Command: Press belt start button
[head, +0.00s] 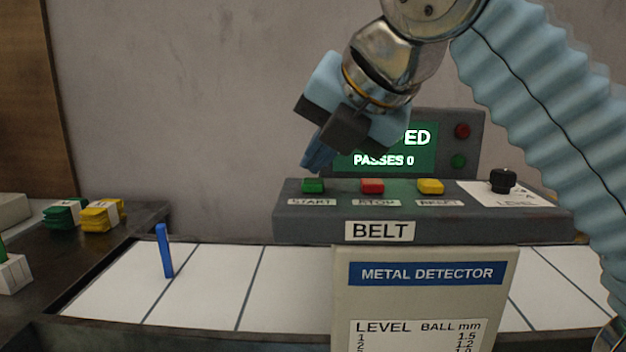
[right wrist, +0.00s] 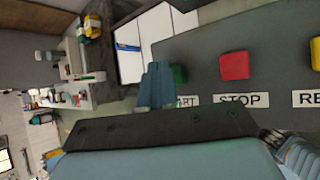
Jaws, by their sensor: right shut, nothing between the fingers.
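The green start button (head: 313,186) sits at the left end of the belt control panel (head: 290,225), above a START label. My right gripper (head: 318,157) is shut and empty, with its blue fingertips pointing down just above and behind the green button. In the right wrist view the fingertips (right wrist: 157,86) partly cover the green button (right wrist: 180,74) and its label. I cannot tell whether they touch it. My left gripper is not in view.
A red stop button (head: 372,186), a yellow reset button (head: 431,187) and a black level knob (head: 503,180) share the panel. Below is the metal detector box (head: 427,300) over the white belt (head: 215,285). A blue stick (head: 165,250) stands on the belt. Green (head: 62,214) and yellow bundles (head: 102,214) lie left.

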